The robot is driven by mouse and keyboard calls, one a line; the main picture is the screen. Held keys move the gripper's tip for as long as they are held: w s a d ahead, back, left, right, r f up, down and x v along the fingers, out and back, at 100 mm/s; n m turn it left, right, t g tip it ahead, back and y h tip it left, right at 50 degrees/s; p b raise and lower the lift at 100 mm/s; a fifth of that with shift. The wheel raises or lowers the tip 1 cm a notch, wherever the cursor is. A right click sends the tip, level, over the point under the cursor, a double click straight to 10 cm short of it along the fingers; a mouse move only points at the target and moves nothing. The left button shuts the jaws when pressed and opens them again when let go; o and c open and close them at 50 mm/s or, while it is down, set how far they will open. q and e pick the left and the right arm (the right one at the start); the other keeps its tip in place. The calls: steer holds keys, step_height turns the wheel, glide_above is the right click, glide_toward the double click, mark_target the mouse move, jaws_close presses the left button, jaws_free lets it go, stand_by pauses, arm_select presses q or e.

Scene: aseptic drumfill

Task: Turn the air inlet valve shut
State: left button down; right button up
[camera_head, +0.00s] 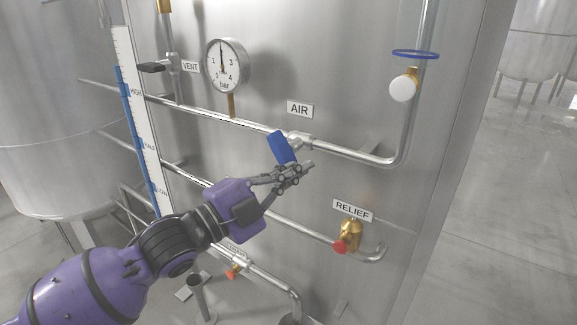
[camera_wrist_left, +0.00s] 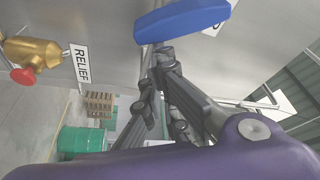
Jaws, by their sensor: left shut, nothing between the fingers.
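The air inlet valve has a blue lever handle (camera_head: 281,148) and sits on the steel pipe below the AIR label (camera_head: 300,109). In the head view the handle slants across the line of the pipe, its free end pointing down and right. My left gripper (camera_head: 308,167) is shut and empty, right by the handle's lower end. In the left wrist view the blue handle (camera_wrist_left: 182,18) lies just beyond the fingertips (camera_wrist_left: 157,50). I cannot tell whether the fingers touch it. The valve body is partly behind the handle. My right gripper is not in view.
A pressure gauge (camera_head: 227,66) and a black-handled VENT valve (camera_head: 152,67) are up left. A brass relief valve with a red cap (camera_head: 349,236) is below right. A blue handwheel (camera_head: 415,54) is at upper right. Pipes run close along the tank wall.

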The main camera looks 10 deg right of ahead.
arm_select(q)
steer(key=shift+w+a+f+m+g+y+p, duration=0.15)
steer(key=shift+f+m+p, duration=0.25)
steer(key=shift+m, duration=0.4)
steer(key=shift+w+a+f+m+g+y+p, duration=0.1)
steer(key=shift+f+m+g+p, duration=0.25)
steer(key=shift+m, duration=0.45)
steer(key=shift+w+a+f+m+g+y+p, duration=0.15)
steer(key=shift+f+m+p, duration=0.25)
steer(key=shift+m, duration=0.4)
steer(key=shift+f, duration=0.15)
